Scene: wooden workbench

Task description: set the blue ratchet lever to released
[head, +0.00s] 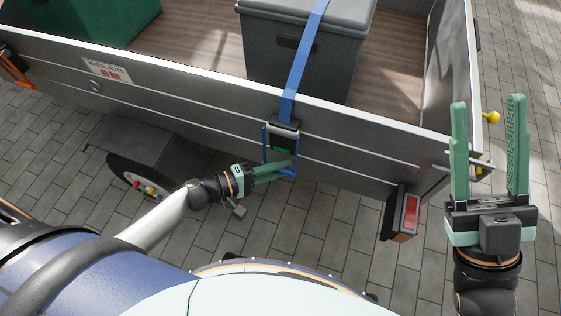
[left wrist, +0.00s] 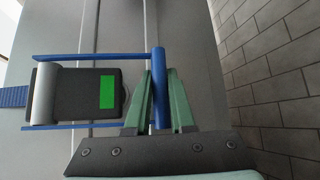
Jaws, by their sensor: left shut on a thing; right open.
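The blue ratchet lever (head: 265,141) is a frame of two side bars and a crossbar, around a dark ratchet body (head: 285,130) on the trailer's grey side wall. In the head view it extends below the body. The left wrist view shows the lever's crossbar (left wrist: 159,60) between my left gripper's fingers (left wrist: 160,88), and a green patch (left wrist: 107,92) on the body. My left gripper (head: 288,166) is shut on the crossbar; in the head view its fingers partly hide the crossbar. My right gripper (head: 489,105) is open and empty, at the right by the trailer's corner.
A blue strap (head: 302,62) runs from the ratchet up over a grey lidded box (head: 300,55) in the trailer (head: 190,95). A green box (head: 95,20) stands at the back left. A wheel (head: 133,172) and a red tail light (head: 411,211) are below the wall.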

